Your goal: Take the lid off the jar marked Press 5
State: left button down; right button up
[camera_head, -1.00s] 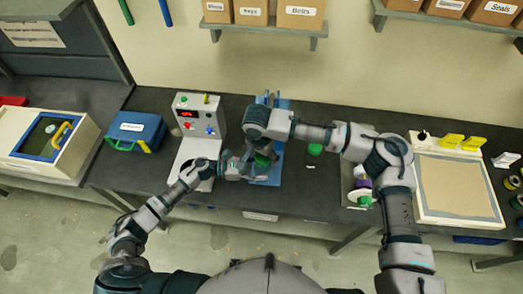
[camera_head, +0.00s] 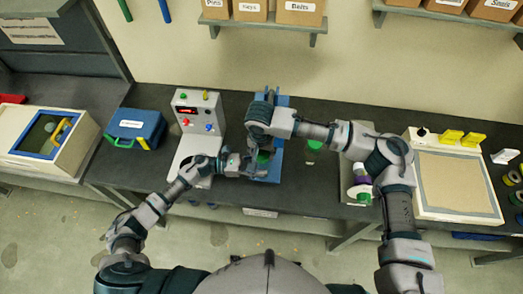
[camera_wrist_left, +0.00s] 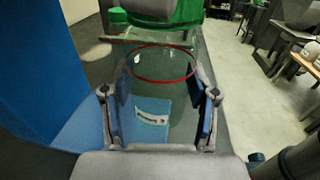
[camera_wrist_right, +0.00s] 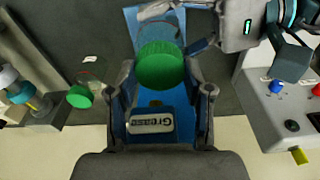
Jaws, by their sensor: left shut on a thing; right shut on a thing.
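A clear jar (camera_wrist_left: 165,95) with a red ring and a white label, too small to read, stands between the fingers of my left gripper (camera_wrist_left: 165,100), which is shut on it from the side. Its green lid (camera_wrist_right: 160,66) is at the jar's top; it also shows in the head view (camera_head: 264,156). My right gripper (camera_wrist_right: 160,92) is shut on the lid from above, one finger on each side. In the left wrist view the lid (camera_wrist_left: 185,14) sits at the upper edge, partly behind my right gripper. I cannot tell whether lid and jar touch.
A second green-lidded jar (camera_head: 314,147) stands to the right. A white device with buttons (camera_head: 196,112) is to the left. A tray with bottles (camera_head: 358,185) lies farther right.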

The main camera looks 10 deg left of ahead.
jog(key=o, duration=1.3)
jog(key=shift+o, duration=0.4)
notch_tip(320, 180, up, 11)
jog(key=s+m, duration=0.1)
jog(key=m, duration=0.2)
jog(key=shift+a, duration=0.35)
jog(key=f, duration=0.7)
jog(key=w+f, duration=0.1)
jog(key=f, duration=0.3)
jog(key=shift+d, duration=0.3)
